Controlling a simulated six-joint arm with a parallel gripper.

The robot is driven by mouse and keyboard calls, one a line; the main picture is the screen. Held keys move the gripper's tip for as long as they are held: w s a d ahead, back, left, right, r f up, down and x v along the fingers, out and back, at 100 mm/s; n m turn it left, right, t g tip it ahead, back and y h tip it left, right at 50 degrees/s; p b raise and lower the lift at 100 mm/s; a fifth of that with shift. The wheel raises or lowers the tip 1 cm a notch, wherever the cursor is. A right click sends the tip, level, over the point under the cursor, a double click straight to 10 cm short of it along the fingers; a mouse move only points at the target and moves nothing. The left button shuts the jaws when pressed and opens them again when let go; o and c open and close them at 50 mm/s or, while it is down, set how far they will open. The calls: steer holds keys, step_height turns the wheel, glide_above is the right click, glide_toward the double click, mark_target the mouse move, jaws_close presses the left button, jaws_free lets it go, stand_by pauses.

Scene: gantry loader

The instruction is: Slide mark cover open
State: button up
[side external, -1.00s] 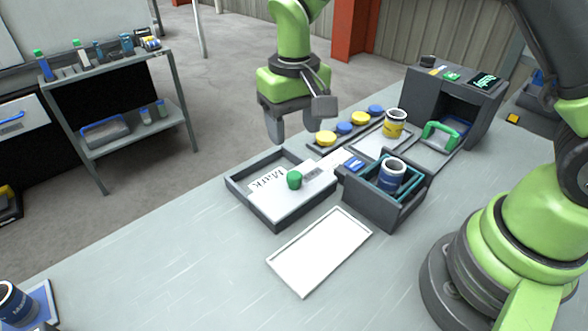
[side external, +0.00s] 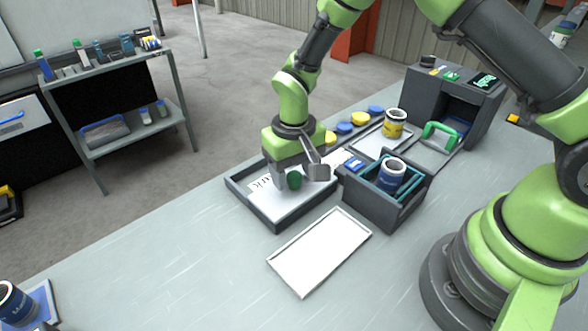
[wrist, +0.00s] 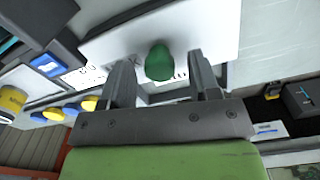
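The mark cover (side external: 282,207) is a white panel lying in a shallow dark grey tray (side external: 277,226), with a partly hidden "Mark" label. A round green knob (side external: 294,181) stands on the cover. It also shows in the wrist view (wrist: 159,63), in front of the white cover (wrist: 212,28). My gripper (side external: 298,177) is low over the tray, at the knob. In the wrist view my gripper (wrist: 160,70) is open, with one finger on each side of the knob and visible gaps to both. My gripper hides part of the cover and label in the side view.
A dark box (side external: 372,208) with a blue mug (side external: 391,174) stands close to the tray's right. An empty white tray (side external: 320,252) lies in front. Yellow and blue discs (side external: 345,128) and a yellow mug (side external: 395,122) are behind.

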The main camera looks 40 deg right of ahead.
jaws_close()
steer(key=w, duration=0.7)
steer(key=shift+w+f, duration=0.1)
steer(key=shift+w, duration=0.85)
steer(key=shift+o, duration=0.5)
jaws_free()
steer(key=shift+r, duration=0.2)
step_height(320, 180, up, 10)
steer(key=shift+f, duration=0.1)
